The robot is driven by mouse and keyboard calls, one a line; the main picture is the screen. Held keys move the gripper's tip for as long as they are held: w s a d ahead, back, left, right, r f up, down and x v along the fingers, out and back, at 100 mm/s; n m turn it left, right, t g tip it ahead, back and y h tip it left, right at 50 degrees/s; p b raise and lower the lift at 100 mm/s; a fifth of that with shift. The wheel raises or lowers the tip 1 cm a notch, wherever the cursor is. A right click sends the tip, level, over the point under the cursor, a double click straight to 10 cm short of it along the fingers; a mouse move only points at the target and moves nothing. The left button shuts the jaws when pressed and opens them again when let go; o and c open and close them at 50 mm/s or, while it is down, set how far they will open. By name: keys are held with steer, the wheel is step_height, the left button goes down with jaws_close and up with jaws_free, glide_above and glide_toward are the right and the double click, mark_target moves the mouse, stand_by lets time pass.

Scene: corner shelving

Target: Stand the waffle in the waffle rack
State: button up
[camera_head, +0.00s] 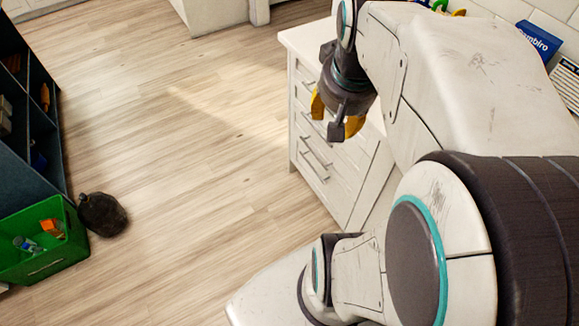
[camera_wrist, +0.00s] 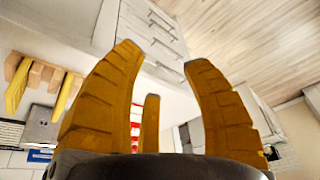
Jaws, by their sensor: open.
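My gripper (camera_head: 337,112) hangs in the head view beside the white counter's edge, its yellow fingers pointing down. In the wrist view my gripper (camera_wrist: 164,57) has its fingers spread wide with nothing between them. I cannot make out a waffle or a waffle rack for certain in either view. A wooden piece with yellow parts (camera_wrist: 38,75) shows at the left of the wrist view; I cannot tell what it is. My arm covers much of the counter in the head view.
A white drawer cabinet (camera_head: 312,150) stands beneath my gripper. A blue box (camera_head: 538,40) stands at the wall. A green crate (camera_head: 45,262) and a dark sack-like thing (camera_head: 103,214) sit by the dark shelving (camera_head: 30,180). The wooden floor (camera_head: 190,150) between is clear.

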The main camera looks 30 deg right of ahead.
steer(key=s+a+f+n+y, duration=0.1)
steer(key=s+a+f+n, duration=0.1)
steer(key=a, duration=0.4)
steer(key=s+a+f+n+y, duration=0.1)
steer(key=s+a+f+n, duration=0.1)
steer(key=a+n, duration=0.2)
steer(key=shift+s+a+f+n, duration=0.2)
steer(key=shift+a+f+n, duration=0.1)
steer(key=shift+a, duration=0.95)
